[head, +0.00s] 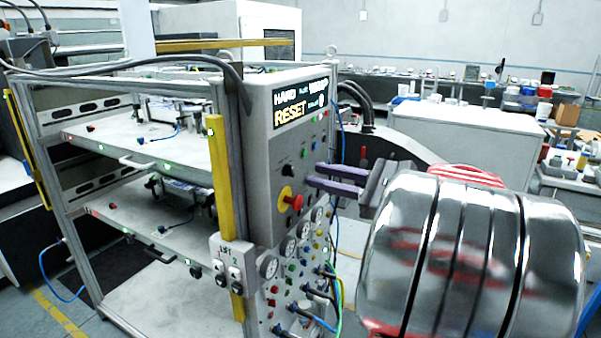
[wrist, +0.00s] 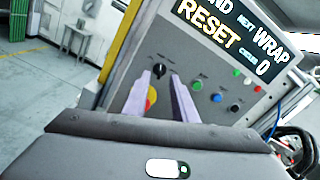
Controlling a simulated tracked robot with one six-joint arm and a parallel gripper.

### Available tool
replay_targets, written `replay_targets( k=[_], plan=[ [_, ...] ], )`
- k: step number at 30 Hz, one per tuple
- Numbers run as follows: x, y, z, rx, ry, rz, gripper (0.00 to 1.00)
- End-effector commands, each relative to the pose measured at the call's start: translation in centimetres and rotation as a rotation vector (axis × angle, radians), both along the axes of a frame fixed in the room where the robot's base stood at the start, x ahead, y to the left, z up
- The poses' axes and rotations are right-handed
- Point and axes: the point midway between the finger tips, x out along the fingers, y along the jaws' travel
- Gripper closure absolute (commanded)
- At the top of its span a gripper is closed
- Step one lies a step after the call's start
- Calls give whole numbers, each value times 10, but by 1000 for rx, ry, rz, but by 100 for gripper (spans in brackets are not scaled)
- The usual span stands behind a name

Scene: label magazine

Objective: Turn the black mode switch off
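The black mode switch (wrist: 159,70) is a small round knob on the grey control panel (head: 260,160), below the display. It also shows in the head view (head: 287,169), left of my fingertips. A pale mark shows on the knob, but its setting is too small to read. My gripper (head: 313,173) has two purple fingers with a gap between them and nothing held. In the wrist view the fingertips (wrist: 163,80) point at the panel, with the knob just beyond them, near the gap. I cannot tell whether they touch the panel.
A red emergency stop (head: 296,202) on a yellow plate sits just below the switch, partly behind a finger in the wrist view. Coloured buttons (wrist: 216,97) lie right of the fingers. The display (head: 300,105) reads RESET. Gauges (head: 288,246) and cables are lower down.

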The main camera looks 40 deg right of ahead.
Motion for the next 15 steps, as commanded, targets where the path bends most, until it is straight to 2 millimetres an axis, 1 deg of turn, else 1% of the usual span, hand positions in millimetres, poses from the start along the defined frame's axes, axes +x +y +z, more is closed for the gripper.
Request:
replay_targets(
  k=[3, 9, 15],
  plan=[
    [16, 6, 0, 0, 0, 3, 75],
    [40, 15, 0, 0, 1, 2, 75],
    [54, 19, 0, 1, 1, -1, 75]
  ],
)
